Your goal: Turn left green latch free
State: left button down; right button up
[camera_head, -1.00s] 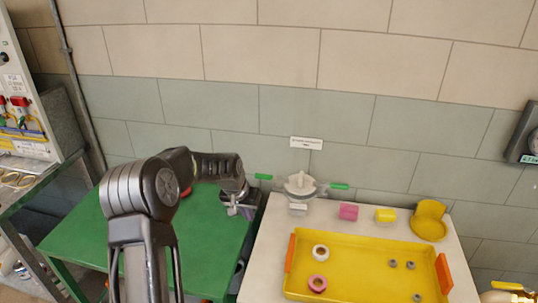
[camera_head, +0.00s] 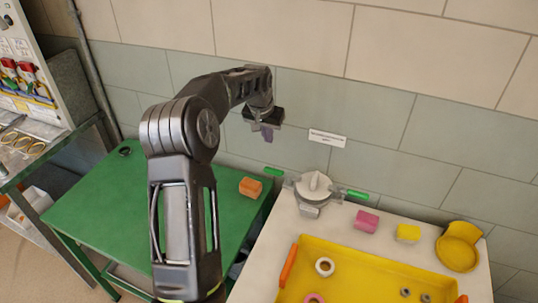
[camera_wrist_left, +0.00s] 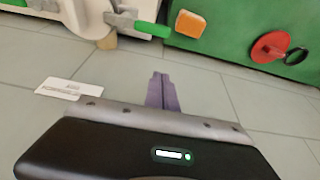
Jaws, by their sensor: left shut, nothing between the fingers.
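The left green latch (camera_head: 274,171) sticks out to the left of a round grey lidded fitting (camera_head: 314,185) at the back of the white table. It also shows in the left wrist view (camera_wrist_left: 150,29). A second green latch (camera_head: 357,194) sticks out on the fitting's right side. My left gripper (camera_head: 267,135) is above and slightly left of the left latch, apart from it, in front of the wall. Its purple-grey fingers (camera_wrist_left: 162,91) are shut and empty. My right gripper is not in view.
An orange block (camera_head: 250,187) sits on the green table (camera_head: 110,205). A yellow tray (camera_head: 375,262) holds rings and nuts. A pink block (camera_head: 367,221), a yellow block (camera_head: 408,233) and a yellow scoop-like holder (camera_head: 458,247) stand behind it. A red disc (camera_wrist_left: 270,46) shows in the wrist view.

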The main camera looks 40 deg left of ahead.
aim_at(282, 176)
pick_arm(q)
jog(key=b+x, duration=0.4)
jog(key=x, duration=0.6)
jog(key=s+b, duration=0.1)
jog(key=s+d+b, duration=0.1)
jog(key=s, duration=0.1)
jog(key=shift+s+d, duration=0.1)
jog(key=shift+s, duration=0.25)
